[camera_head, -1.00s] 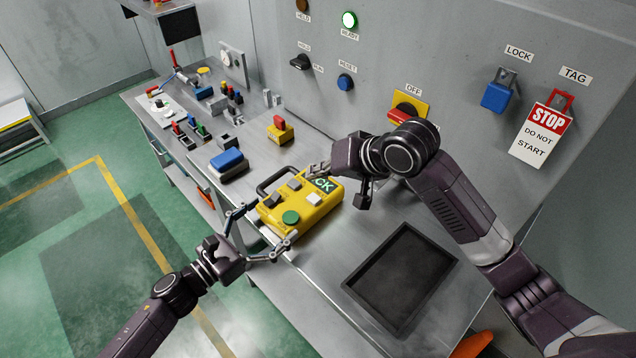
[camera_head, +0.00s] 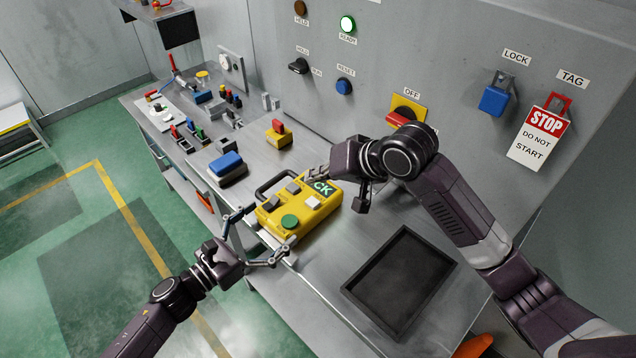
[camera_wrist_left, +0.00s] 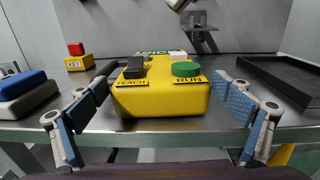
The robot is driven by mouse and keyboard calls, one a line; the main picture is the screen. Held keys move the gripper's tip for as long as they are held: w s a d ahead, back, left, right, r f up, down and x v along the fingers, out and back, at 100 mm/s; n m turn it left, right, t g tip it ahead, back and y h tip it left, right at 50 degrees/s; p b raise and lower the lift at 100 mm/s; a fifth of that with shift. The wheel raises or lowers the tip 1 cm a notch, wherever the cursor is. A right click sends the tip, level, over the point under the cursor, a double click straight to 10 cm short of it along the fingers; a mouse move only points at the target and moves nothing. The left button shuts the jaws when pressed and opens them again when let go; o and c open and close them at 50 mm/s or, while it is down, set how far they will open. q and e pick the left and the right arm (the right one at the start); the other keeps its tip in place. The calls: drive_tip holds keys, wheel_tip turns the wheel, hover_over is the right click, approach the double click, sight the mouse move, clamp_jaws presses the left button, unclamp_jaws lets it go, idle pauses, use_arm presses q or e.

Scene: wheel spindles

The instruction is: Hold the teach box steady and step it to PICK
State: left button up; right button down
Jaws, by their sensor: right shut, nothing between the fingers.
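The yellow teach box (camera_head: 273,221) lies on the metal bench, with a black handle, a green button, small grey and white keys and a green display (camera_head: 323,187). In the left wrist view the box (camera_wrist_left: 160,101) bears TEACH and RUN labels. My left gripper (camera_head: 258,238) is open at the near end of the box, one finger on each side; in the left wrist view small gaps show beside the box.
A black tray (camera_head: 437,262) lies right of the box. A blue-topped block (camera_head: 228,163) and a yellow KEY block with a red top (camera_head: 279,133) stand left and behind. The wall panel carries a red OFF switch (camera_head: 398,119), a blue lock (camera_head: 494,100) and a STOP tag (camera_head: 540,137).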

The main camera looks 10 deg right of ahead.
idle(0.3)
use_arm(q)
drive_tip(key=v, duration=1.2)
drive_tip(key=shift+a, duration=0.1)
